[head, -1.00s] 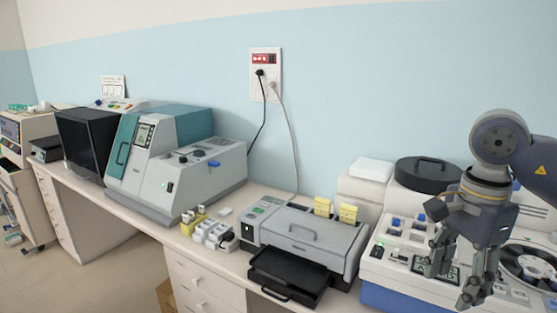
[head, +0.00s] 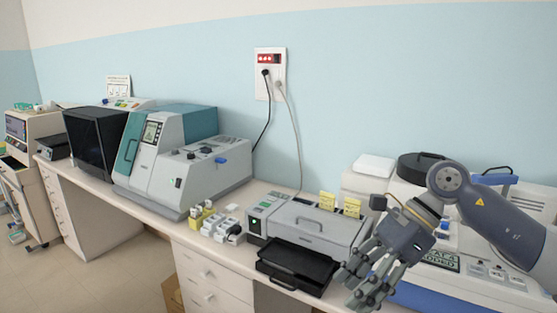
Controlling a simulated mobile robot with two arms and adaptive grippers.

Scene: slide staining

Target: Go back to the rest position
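My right gripper (head: 364,285) comes in from the right on its grey arm. Its fingers are spread apart and nothing shows between them. It hangs just in front of the right end of the grey slide stainer (head: 312,228) and over the left part of the white and blue analyzer (head: 440,297). My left gripper is out of view.
The stainer's black tray (head: 290,270) sticks out at the front. A box of small bottles (head: 222,228) stands left of it.

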